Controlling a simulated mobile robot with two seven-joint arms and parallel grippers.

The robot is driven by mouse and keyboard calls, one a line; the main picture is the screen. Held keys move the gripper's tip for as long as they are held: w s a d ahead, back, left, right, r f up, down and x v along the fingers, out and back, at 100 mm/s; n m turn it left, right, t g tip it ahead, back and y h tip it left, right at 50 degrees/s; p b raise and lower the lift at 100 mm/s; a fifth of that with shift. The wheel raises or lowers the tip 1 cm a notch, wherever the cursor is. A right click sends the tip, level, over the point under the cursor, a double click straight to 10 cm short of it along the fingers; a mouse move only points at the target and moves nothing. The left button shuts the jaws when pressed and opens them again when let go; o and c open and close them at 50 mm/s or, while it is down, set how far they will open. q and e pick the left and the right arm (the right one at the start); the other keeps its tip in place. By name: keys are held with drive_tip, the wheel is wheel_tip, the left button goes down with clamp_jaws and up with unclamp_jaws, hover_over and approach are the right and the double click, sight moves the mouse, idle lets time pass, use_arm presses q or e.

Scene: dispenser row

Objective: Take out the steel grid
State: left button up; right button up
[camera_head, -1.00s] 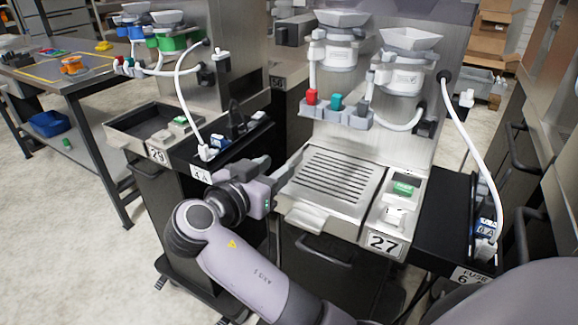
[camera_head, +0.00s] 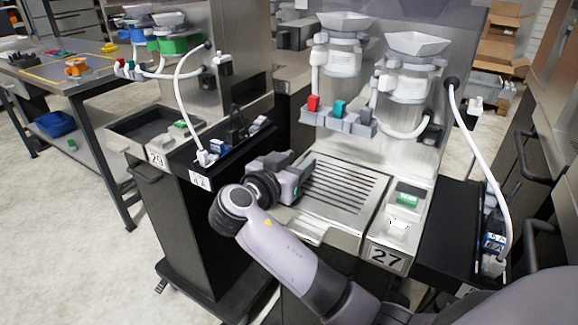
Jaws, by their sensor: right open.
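The steel grid (camera_head: 345,191) is a slotted metal plate lying in the top of the unit numbered 27, below its spouts. My right gripper (camera_head: 303,168) is open at the grid's left edge, and its arm comes up from the bottom right. The gripper covers part of the grid's left side. I cannot tell whether its fingers touch the grid. My left gripper is not in view.
Red, teal and grey taps (camera_head: 339,116) hang above the grid's back. A panel with a green display (camera_head: 408,199) is on its right. A white hose (camera_head: 478,150) hangs farther right. Unit 29's dark tray (camera_head: 155,128) stands at the left, with a black cable shelf (camera_head: 222,150) between.

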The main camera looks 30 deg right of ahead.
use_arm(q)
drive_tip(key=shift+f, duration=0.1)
use_arm(e)
drive_tip(key=shift+d, duration=0.1)
clamp_jaws()
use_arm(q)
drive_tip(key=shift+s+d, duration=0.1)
use_arm(e)
drive_tip(key=shift+r, duration=0.2)
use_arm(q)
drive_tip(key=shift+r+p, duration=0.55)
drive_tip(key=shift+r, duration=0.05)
use_arm(e)
drive_tip(key=shift+r, duration=0.85)
